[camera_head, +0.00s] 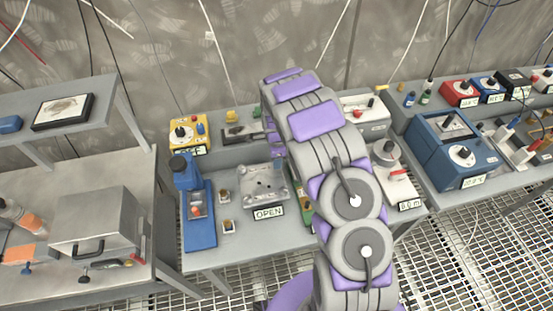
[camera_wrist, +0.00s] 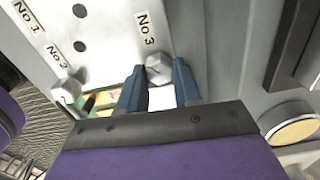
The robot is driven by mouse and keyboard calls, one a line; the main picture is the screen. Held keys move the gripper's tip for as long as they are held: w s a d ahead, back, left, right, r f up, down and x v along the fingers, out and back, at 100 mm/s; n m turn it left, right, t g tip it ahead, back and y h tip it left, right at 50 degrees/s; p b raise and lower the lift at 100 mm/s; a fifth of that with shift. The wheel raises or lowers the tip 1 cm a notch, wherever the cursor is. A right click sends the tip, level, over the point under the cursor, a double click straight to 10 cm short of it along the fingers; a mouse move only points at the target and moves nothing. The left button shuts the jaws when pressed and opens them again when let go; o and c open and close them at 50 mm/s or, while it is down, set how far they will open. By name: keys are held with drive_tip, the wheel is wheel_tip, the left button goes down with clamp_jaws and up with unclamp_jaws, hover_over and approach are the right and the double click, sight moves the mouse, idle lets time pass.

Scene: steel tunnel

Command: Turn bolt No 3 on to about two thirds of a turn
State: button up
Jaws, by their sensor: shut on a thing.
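In the wrist view, bolt No 3 (camera_wrist: 158,70) is a grey hex head with a dark mark on its face, just below the "No 3" label (camera_wrist: 147,30). My gripper (camera_wrist: 158,66) has one blue-grey finger on each side of the bolt head and is shut on it. The bolt sits at the lower edge of a pale plate (camera_wrist: 110,45). Another bolt (camera_wrist: 66,90) shows near the "No 2" label, left of my gripper. In the head view, my arm hides bolt No 3 and most of my gripper.
The plate has two dark holes and a "No 1" label (camera_wrist: 29,20). In the head view, a blue device (camera_head: 195,205) and a grey fixture with an "OPEN" sign (camera_head: 268,212) stand left of my arm. A dial device (camera_head: 392,175) stands close on the right.

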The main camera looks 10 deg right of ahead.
drive_tip(key=shift+w+m, duration=0.1)
drive_tip(key=shift+m, duration=0.6)
drive_tip(key=shift+r, duration=0.1)
drive_tip(key=o, duration=1.1)
drive_tip(key=shift+a, duration=0.15)
drive_tip(key=shift+c, duration=0.2)
wheel_tip(320, 180, up, 17)
drive_tip(key=p, duration=0.1)
drive_tip(key=shift+r, duration=0.1)
